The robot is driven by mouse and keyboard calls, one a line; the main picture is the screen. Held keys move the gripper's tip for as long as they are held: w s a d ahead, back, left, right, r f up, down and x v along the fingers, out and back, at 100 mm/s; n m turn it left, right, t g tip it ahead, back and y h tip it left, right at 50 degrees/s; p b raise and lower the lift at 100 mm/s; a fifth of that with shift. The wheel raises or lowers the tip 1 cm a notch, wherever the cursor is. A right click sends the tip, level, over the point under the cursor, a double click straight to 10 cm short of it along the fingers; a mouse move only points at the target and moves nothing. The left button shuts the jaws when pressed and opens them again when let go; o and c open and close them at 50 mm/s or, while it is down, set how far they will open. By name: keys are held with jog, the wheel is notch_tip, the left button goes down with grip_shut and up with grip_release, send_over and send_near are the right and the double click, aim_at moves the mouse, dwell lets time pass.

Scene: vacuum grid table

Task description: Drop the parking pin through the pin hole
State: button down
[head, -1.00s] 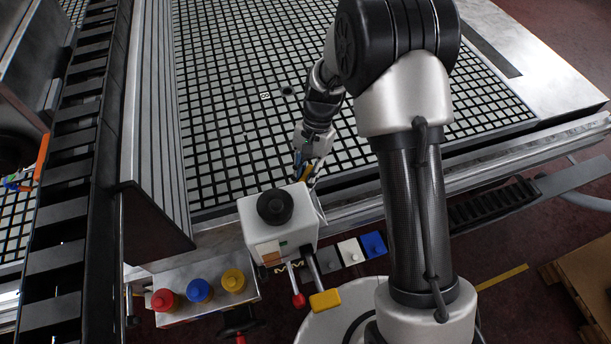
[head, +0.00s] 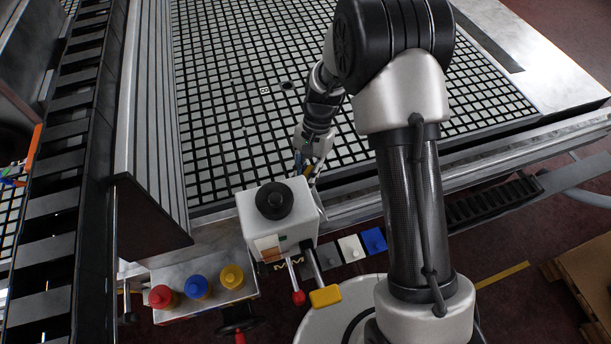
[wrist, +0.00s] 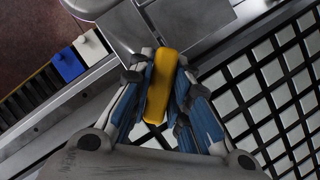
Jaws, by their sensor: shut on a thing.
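My gripper (wrist: 160,95) is shut on a yellow rounded bar, which I take to be the parking pin (wrist: 158,88). The blue-padded fingers press on both sides of it in the wrist view. In the head view my gripper (head: 307,168) is just behind the white box (head: 303,218), near the grid table's front edge, and only a little of the yellow shows. The pin's lower part is hidden.
The white box carries a black knob (head: 274,200). A red-tipped lever (head: 298,297) and a yellow-tipped lever (head: 325,296) stick out in front. Red, blue and yellow buttons (head: 197,287) stand at the left.

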jog(key=shift+f, duration=0.15)
jog(key=c, duration=1.4)
grip_release()
jog(key=shift+v, duration=6)
